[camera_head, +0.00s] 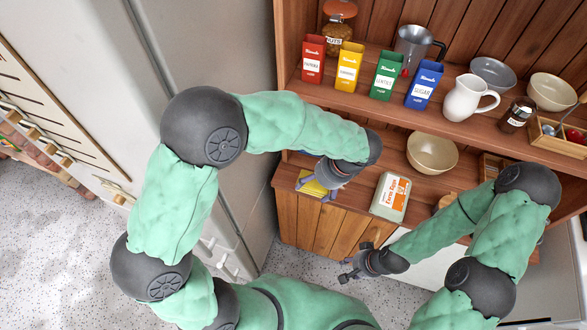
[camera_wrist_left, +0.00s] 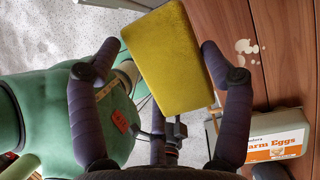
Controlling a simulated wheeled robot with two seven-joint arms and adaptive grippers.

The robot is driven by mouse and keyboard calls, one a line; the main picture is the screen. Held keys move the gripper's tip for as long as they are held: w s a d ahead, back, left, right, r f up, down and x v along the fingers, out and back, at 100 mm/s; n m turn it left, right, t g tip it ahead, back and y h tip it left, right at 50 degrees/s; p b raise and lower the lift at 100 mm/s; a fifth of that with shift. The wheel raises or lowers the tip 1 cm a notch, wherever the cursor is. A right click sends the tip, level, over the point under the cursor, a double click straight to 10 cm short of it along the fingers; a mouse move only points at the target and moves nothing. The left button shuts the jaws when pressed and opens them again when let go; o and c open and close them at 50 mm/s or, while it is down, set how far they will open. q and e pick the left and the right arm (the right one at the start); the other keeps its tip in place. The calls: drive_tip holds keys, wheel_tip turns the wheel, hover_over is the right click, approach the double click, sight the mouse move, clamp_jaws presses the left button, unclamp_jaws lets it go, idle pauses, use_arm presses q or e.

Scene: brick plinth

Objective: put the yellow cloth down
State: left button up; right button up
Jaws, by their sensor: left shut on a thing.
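The yellow cloth (camera_head: 313,187) is a folded, flat block at the left end of the wooden counter. In the left wrist view the cloth (camera_wrist_left: 167,55) lies between the two fingers of my left gripper (camera_wrist_left: 160,48). In the head view my left gripper (camera_head: 322,188) is shut on it, hiding part of it. The cloth overlaps the counter's front edge in the wrist view; I cannot tell whether it touches the counter. My right gripper (camera_head: 346,270) is empty, lower down in front of the cabinet, its fingers apart.
An egg carton (camera_head: 391,197) stands right of the cloth, with a beige bowl (camera_head: 432,153) behind. Pale spots (camera_wrist_left: 246,46) mark the counter near the cloth. The shelf above holds colored boxes, including a red one (camera_head: 313,60), and a white jug (camera_head: 468,98). A fridge (camera_head: 215,60) stands left.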

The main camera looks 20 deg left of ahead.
use_arm(q)
drive_tip(key=w+a+f+b, duration=0.2)
drive_tip(key=w+a+f, duration=0.1)
drive_tip(key=w, duration=0.3)
drive_tip(key=shift+a+f, duration=0.4)
drive_tip(key=shift+a, duration=0.15)
drive_tip(key=w+f+b, duration=0.1)
drive_tip(key=w+a+f, duration=0.1)
drive_tip(key=f, duration=0.1)
drive_tip(key=w+a+f+b, duration=0.1)
drive_tip(key=w+f, duration=0.1)
drive_tip(key=shift+a+b, duration=0.2)
drive_tip(key=shift+b, duration=0.15)
drive_tip(key=shift+w+a+f, duration=0.1)
drive_tip(key=shift+w+f, duration=0.05)
drive_tip(key=shift+f, duration=0.05)
wheel_tip(320, 180, down, 4)
drive_tip(key=shift+w+a+r+b, duration=0.1)
drive_tip(key=shift+r+b, duration=0.15)
drive_tip(key=shift+b, duration=1)
drive_tip(key=shift+r, duration=0.1)
drive_tip(key=shift+f, duration=0.25)
